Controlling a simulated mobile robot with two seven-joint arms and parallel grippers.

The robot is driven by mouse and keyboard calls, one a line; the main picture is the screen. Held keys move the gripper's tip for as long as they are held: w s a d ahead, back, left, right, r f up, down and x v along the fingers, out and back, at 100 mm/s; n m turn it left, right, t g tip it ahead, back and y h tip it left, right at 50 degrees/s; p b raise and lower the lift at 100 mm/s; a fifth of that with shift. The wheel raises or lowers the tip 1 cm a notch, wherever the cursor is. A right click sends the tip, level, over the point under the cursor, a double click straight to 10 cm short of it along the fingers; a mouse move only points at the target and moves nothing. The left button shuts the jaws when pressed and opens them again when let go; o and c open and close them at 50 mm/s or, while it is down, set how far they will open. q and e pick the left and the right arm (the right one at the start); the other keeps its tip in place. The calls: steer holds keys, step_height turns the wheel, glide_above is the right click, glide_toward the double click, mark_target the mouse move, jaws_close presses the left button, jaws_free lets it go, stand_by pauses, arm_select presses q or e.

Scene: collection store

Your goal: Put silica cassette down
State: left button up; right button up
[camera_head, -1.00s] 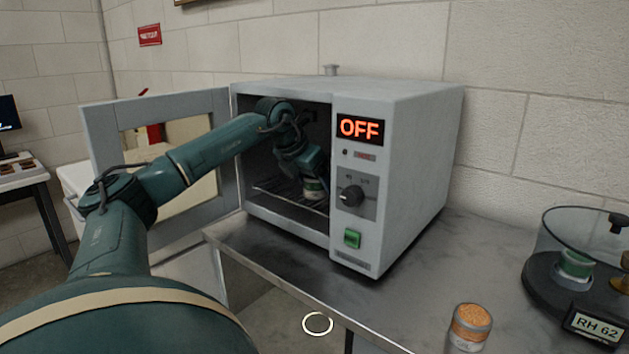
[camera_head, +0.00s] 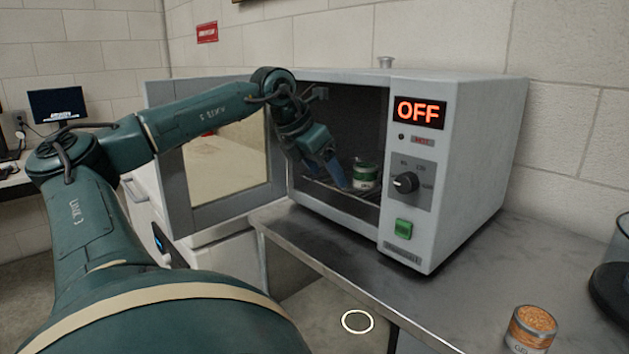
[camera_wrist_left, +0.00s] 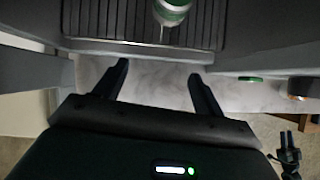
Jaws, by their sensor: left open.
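The silica cassette (camera_head: 366,177), a small round green and white canister, stands upright on the wire rack inside the open oven (camera_head: 457,170). My left gripper (camera_head: 338,181) is open and empty at the oven's mouth, to the left of the cassette in the head view. In the left wrist view the cassette (camera_wrist_left: 172,12) sits on the rack at the top edge, partly cut off. The open left fingers (camera_wrist_left: 159,70) point towards it with a clear gap. A small dark two-pronged shape (camera_wrist_left: 287,150) low at the right may be my right gripper.
The oven door (camera_head: 215,160) stands open to the left, close to my left arm. The oven display reads OFF. A jar of orange beads (camera_head: 532,325) stands on the metal bench (camera_head: 440,285), near a glass vessel (camera_head: 612,270) at the right edge. Bench between is clear.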

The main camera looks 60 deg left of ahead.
arm_select(q)
steer(key=shift+s+d, duration=0.15)
steer(key=shift+s, duration=0.9)
arm_select(e)
steer(key=shift+d+r, duration=0.15)
steer(key=shift+r, duration=0.05)
steer(key=shift+s+f, duration=0.1)
steer(key=shift+f, duration=0.1)
